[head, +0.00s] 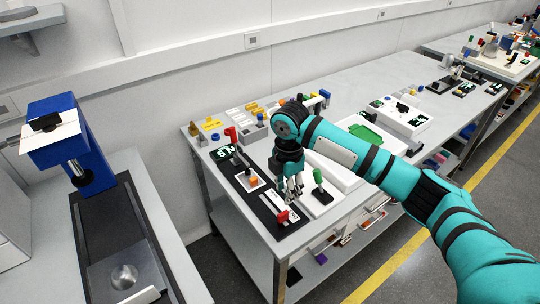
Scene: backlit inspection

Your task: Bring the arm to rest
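My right arm reaches in from the right in teal, over the near end of the grey workbench (352,95). My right gripper (292,193) points down just above a black fixture plate (262,205). Its fingers are small here and partly overlap the fixture, so I cannot tell if they are apart or hold anything. A red-handled clamp (283,216) lies close by its fingertips, and a green-handled clamp (318,177) stands just to the right. My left gripper is not in view.
A blue press-like machine (78,150) stands on a separate bench at left. Red-handled clamps (233,137), yellow and white blocks, and white trays with green parts (366,134) crowd the workbench. A wall runs behind. Clear floor with a yellow line (385,270) lies at front right.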

